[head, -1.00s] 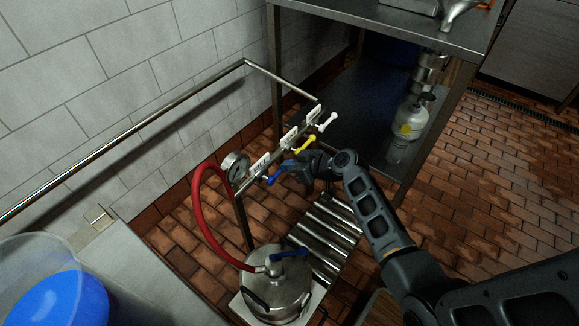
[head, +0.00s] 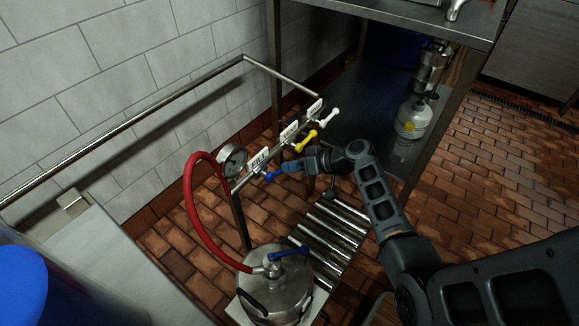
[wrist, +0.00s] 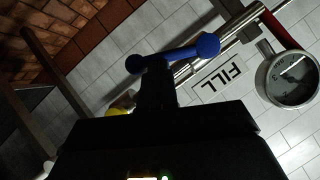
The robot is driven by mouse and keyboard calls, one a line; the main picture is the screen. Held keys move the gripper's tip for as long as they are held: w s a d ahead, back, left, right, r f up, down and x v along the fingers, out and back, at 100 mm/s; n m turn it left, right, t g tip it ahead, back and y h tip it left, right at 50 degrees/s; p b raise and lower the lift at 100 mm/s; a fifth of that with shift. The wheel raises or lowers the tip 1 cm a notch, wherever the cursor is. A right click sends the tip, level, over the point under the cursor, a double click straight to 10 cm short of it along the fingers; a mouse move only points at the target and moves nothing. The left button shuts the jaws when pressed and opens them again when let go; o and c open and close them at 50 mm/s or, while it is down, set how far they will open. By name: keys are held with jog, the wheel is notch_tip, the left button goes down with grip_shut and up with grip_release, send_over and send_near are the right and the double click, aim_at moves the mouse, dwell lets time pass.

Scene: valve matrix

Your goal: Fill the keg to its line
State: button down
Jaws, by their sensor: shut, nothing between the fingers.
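The steel keg (head: 272,288) stands at the bottom of the head view, with a blue lever (head: 291,251) on its top and a red hose (head: 190,205) rising to the manifold. The blue valve handle (head: 274,175) sits beside the FILL tag (head: 257,158); in the wrist view this blue handle (wrist: 175,54) lies across the fingertips. My gripper (head: 292,166) is shut and empty, its tips at or against the handle; I cannot tell whether they touch. A round gauge (head: 232,160) also shows in the wrist view (wrist: 291,80). The keg's fill line is not visible.
A yellow handle (head: 306,140) and a white handle (head: 329,117) follow along the manifold. A roller rack (head: 325,238) is right of the keg. A steel table (head: 400,18) stands behind, with a white bottle (head: 413,118) below. A blue container (head: 20,285) is at left.

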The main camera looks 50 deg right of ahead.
jog(key=shift+a+f+m+t+y+b, duration=0.15)
jog(key=shift+f+m+t+y+b, duration=0.15)
jog(key=shift+f+m+y+b, duration=0.9)
jog(key=shift+r, duration=0.15)
dwell(6.7)
